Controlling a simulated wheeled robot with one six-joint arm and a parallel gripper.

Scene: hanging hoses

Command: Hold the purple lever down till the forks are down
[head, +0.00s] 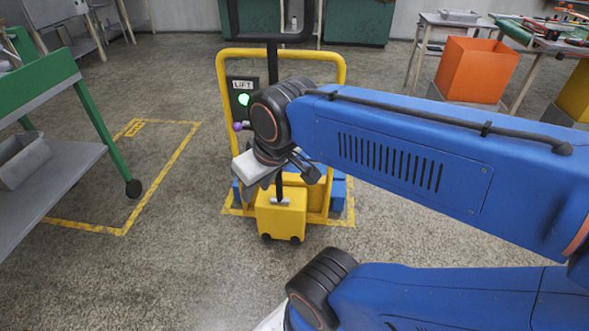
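The purple lever (238,126) shows as a small purple knob at the left side of the yellow lift truck (341,75), just below its LIFT panel (242,86). My gripper (255,168) is in front of the truck, close to the lever and a little below it in the picture. Its fingertips are not clear, and I cannot tell whether it touches the lever. The forks are hidden behind my arm and the truck's yellow base (281,218), so their height cannot be seen.
A green lamp (244,99) glows on the panel. Blue pieces (338,190) show low behind the truck's base. A green and grey cart (62,157) stands at left. An orange bin (476,69) is at back right.

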